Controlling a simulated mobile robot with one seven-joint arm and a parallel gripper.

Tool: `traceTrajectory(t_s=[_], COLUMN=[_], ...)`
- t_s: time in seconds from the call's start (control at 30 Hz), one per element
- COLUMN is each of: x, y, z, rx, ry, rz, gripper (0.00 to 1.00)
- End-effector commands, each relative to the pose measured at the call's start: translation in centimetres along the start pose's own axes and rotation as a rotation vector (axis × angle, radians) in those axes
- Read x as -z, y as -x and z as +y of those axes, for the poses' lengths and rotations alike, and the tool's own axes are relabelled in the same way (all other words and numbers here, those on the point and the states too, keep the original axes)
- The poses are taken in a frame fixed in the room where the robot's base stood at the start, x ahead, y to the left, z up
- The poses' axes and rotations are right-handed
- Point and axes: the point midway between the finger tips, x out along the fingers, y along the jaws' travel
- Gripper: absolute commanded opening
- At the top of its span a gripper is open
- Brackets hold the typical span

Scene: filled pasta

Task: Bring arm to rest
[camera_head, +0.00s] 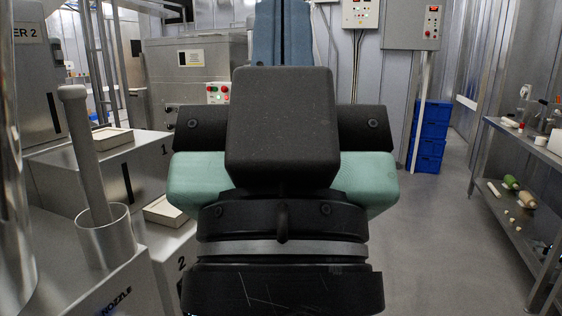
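My gripper (282,150) fills the middle of the head view, close to the camera. It shows as a dark block with black side pieces and pale teal parts on both sides, above a black wrist with a grey ring. I cannot make out its fingertips, so whether it is open, shut or holding something is hidden. The floor and part of the room behind it are covered by it.
At left are metal units marked 1 and 2, pale trays (110,139), and a metal cup (105,238) with a grey rod. A metal shelf (519,205) with small items stands at right. Blue crates (431,135) are stacked behind. The floor (430,235) at right is clear.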

Motion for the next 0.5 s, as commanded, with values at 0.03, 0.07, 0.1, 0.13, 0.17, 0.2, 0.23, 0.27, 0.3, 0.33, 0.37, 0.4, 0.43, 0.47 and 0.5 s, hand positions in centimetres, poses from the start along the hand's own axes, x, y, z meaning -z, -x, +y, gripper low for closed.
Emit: traceTrajectory(t_s=[0.03,0.07,0.1,0.13,0.17,0.2,0.23,0.27,0.3,0.33,0.37,0.4,0.43,0.47,0.5], x=[2.4,3.0,3.9,4.5,5.1,5.9,6.5,7.2,7.9,8.5,9.0,9.6,10.0,10.3,10.7], y=[-2.6,-3.3,-4.2,-4.8,-5.5,-6.4,-7.1,-7.8,-8.6,-9.2,-9.7,-10.4,-10.8,-11.2,-11.6], z=[0.0,0.0,-0.1,-0.1,-0.1,-0.1,-0.1,-0.1,-0.1,-0.1,-0.1,-0.1,-0.1,-0.1,-0.1], rx=[0.001,0.001,0.002,0.002,0.002,0.003,0.003,0.003,0.003,0.003,0.004,0.004,0.004,0.004,0.004], ry=[-0.002,-0.002,-0.003,-0.003,-0.004,-0.004,-0.004,-0.005,-0.005,-0.005,-0.005,-0.006,-0.006,-0.006,-0.006], rz=[-0.001,-0.001,-0.001,-0.002,-0.002,-0.002,-0.002,-0.003,-0.003,-0.003,-0.003,-0.003,-0.004,-0.004,-0.004], gripper=[0.0,0.0,0.0,0.0,0.0,0.0,0.0,0.0,0.0,0.0,0.0,0.0,0.0,0.0,0.0])
